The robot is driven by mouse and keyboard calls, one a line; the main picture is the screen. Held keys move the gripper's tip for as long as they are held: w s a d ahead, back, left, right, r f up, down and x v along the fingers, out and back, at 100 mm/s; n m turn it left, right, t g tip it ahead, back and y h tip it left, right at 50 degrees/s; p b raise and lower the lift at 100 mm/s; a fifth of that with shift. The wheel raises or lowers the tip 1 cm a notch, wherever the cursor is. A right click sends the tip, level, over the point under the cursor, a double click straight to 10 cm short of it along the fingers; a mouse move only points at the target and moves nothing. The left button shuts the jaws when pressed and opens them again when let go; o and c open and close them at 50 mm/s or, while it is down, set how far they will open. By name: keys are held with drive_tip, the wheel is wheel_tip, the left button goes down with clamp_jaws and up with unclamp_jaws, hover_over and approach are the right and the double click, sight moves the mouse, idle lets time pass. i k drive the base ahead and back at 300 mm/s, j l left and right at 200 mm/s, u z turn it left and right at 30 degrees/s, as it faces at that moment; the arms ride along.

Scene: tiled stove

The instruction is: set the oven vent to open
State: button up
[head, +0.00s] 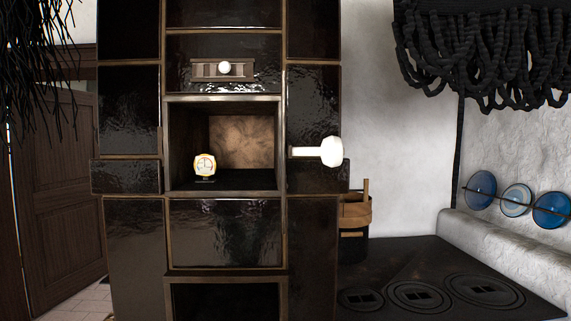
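The oven vent (208,70) is a small slotted metal plate on the dark tiled stove (135,240), above the open niche. A round white knob (224,68) sits near the middle of the vent. Narrow upright slots show on both sides of the knob; whether they are open or covered is too small to tell. My gripper is not in view, and nothing touches the vent.
A larger white handle (331,151) sticks out at the stove's right side. The niche holds a small dial gauge (205,165). A wooden bucket (355,212) stands beside a black cooktop (420,270). Dark strands (480,50) hang at upper right.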

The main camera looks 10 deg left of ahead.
sight(224, 67)
drive_tip(key=l+u, duration=0.4)
drive_tip(key=l, duration=0.25)
drive_tip(key=l+u, duration=0.4)
drive_tip(key=l, duration=0.3)
drive_tip(key=k, duration=0.05)
